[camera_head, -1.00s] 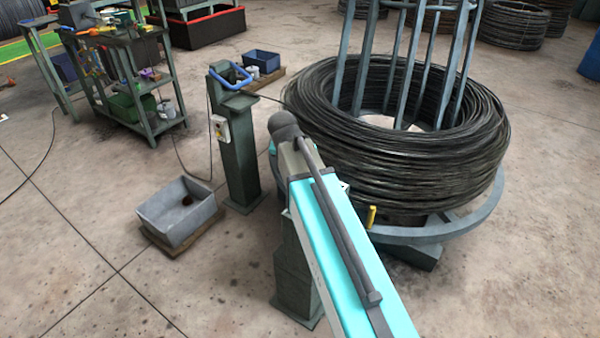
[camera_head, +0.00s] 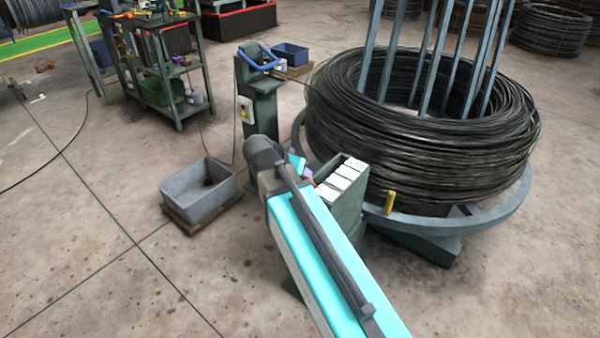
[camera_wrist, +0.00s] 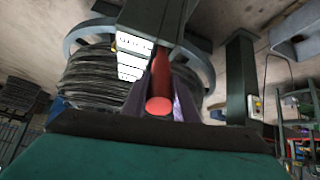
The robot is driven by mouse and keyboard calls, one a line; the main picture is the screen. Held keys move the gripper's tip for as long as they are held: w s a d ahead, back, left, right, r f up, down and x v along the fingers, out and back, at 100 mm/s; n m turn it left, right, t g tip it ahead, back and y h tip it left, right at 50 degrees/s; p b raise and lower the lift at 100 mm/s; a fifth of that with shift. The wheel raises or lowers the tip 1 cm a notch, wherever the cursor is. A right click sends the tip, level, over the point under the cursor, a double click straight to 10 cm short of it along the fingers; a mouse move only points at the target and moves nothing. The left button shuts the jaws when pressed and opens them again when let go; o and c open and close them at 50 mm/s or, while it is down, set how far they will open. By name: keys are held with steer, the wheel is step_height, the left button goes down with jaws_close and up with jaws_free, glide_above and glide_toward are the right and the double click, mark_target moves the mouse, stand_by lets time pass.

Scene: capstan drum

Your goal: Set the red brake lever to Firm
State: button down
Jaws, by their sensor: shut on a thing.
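The red brake lever (camera_wrist: 158,106) shows in the wrist view with its round end towards the camera. My gripper (camera_wrist: 161,92) is shut on it, one finger on each side. The lever runs up to a dark green post (camera_wrist: 152,20), which shows in the head view (camera_head: 348,207) beside my arm. White label plates (camera_wrist: 132,54) lie in a row next to the lever; they also show on the post's top in the head view (camera_head: 341,180). Their lettering is too small to read. In the head view my arm hides most of the lever and gripper.
A large coil of dark wire (camera_head: 420,150) sits on a round grey frame (camera_head: 480,217) right of the post. A grey bin (camera_head: 198,190) stands on the floor to the left. A second green post with a blue handle (camera_head: 258,58) stands behind.

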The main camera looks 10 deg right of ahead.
steer(key=shift+s+a+f, duration=0.2)
steer(key=shift+s+f, duration=0.1)
steer(key=shift+f, duration=0.05)
steer(key=c, duration=1.4)
jaws_free()
steer(key=shift+a, duration=0.1)
steer(key=shift+r, duration=0.1)
steer(key=shift+r, duration=0.15)
steer(key=shift+r, duration=0.15)
steer(key=v, duration=1.3)
steer(key=shift+b, duration=0.45)
